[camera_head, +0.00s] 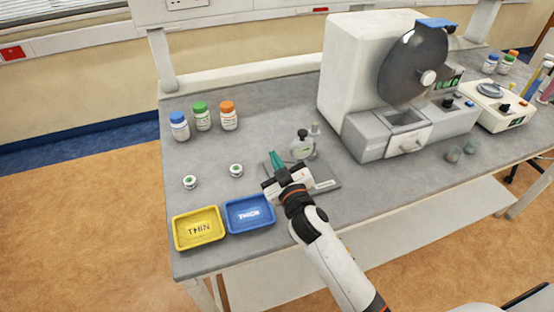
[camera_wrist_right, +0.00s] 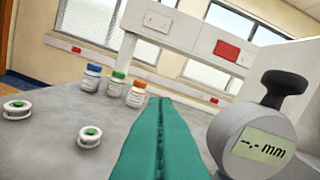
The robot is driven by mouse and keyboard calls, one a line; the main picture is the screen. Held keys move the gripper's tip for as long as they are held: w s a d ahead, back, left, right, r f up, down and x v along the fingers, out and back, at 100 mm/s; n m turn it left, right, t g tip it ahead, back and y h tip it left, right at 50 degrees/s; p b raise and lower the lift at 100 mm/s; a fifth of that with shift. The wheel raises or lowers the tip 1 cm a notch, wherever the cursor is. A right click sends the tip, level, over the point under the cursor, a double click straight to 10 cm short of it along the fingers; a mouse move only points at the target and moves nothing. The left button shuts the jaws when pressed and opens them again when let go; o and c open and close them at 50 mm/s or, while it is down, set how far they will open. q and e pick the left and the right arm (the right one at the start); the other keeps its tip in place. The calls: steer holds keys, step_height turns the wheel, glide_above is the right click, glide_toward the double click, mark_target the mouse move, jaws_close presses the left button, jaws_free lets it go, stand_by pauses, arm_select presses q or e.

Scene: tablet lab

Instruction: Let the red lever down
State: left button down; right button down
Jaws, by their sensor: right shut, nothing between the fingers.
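My right gripper (camera_head: 277,159) reaches over the bench with its green fingers together and empty. In the right wrist view the shut fingers (camera_wrist_right: 158,115) fill the lower middle. A grey gauge (camera_head: 302,148) with a black knob stands just to the right of the fingertips on a grey base plate (camera_head: 328,186), partly behind my wrist. In the wrist view the gauge (camera_wrist_right: 250,150) shows a display reading "-.- mm", apart from the fingers. I cannot make out a red lever in either view; my gripper may hide it. My left gripper is out of view.
Two small white discs with green centres, one (camera_head: 190,182) and another (camera_head: 236,170), lie left of my gripper. A yellow THIN tray (camera_head: 199,244) and blue THICK tray (camera_head: 249,228) sit at the front edge. Several bottles (camera_head: 202,117) stand behind. A large machine (camera_head: 350,75) stands right.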

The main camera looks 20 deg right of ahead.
steer(key=shift+a+f+n, duration=0.3)
steer(key=shift+f+n, duration=0.15)
steer(key=shift+n, duration=0.25)
steer(key=f+n+b, duration=0.1)
steer(key=f+n, duration=0.1)
steer(key=n, duration=0.1)
steer(key=a+f+n+b, duration=0.1)
steer(key=f+n+b, duration=0.1)
steer(key=n, duration=0.1)
steer(key=shift+r, duration=0.15)
steer(key=shift+w+r, duration=0.1)
